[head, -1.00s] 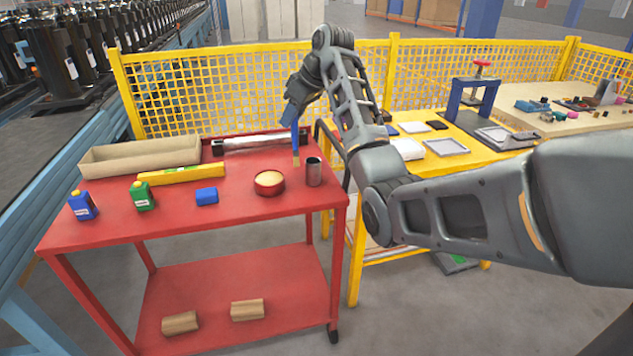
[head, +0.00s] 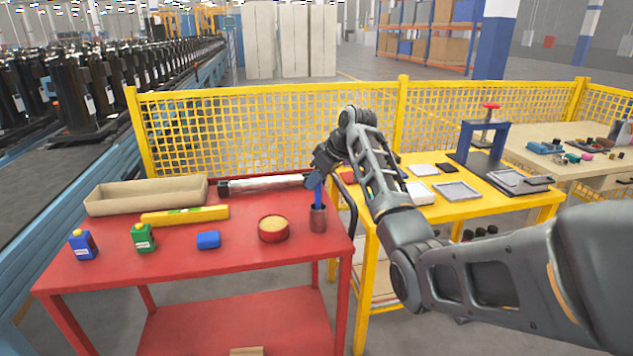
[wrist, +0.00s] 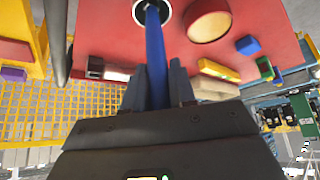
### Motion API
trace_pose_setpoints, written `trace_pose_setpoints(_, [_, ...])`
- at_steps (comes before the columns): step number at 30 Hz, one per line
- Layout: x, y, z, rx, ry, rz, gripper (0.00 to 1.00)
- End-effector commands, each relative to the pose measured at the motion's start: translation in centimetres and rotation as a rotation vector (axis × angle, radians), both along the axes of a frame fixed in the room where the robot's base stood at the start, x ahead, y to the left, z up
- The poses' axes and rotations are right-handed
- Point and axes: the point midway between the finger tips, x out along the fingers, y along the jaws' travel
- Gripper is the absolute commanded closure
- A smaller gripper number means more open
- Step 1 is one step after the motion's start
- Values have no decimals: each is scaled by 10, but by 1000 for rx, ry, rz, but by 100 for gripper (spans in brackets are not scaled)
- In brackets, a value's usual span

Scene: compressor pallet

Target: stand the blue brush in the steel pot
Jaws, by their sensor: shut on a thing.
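The blue brush (head: 318,191) is upright in my gripper (head: 320,174), with its lower end inside the mouth of the steel pot (head: 318,220). The pot stands near the right end of the red cart top. In the wrist view the blue brush (wrist: 155,52) runs from between the fingers of my gripper (wrist: 158,82) into the round opening of the pot (wrist: 151,9). My gripper is shut on the brush above the pot. The brush's bristles are hidden inside the pot, and I cannot tell if they touch its bottom.
On the red cart (head: 200,262), a round red tin (head: 273,230) stands just left of the pot. A yellow table (head: 485,205) is at right.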

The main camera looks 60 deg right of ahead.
Motion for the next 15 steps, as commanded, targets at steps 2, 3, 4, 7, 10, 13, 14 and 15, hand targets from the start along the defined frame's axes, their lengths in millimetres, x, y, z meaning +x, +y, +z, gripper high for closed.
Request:
trace_pose_setpoints(2, [0,0,-8,0,0,0,100])
trace_pose_setpoints(3, [0,0,-9,-1,-1,1,100])
trace_pose_setpoints(4, [0,0,-9,-1,-1,0,100])
trace_pose_setpoints(7, [0,0,-9,-1,-1,0,100])
trace_pose_setpoints(10, [0,0,-9,-1,-1,0,100])
trace_pose_setpoints(13, [0,0,-12,-1,0,1,100])
trace_pose_setpoints(14, [0,0,-11,-1,0,1,72])
trace_pose_setpoints(15, [0,0,-11,-1,0,1,68])
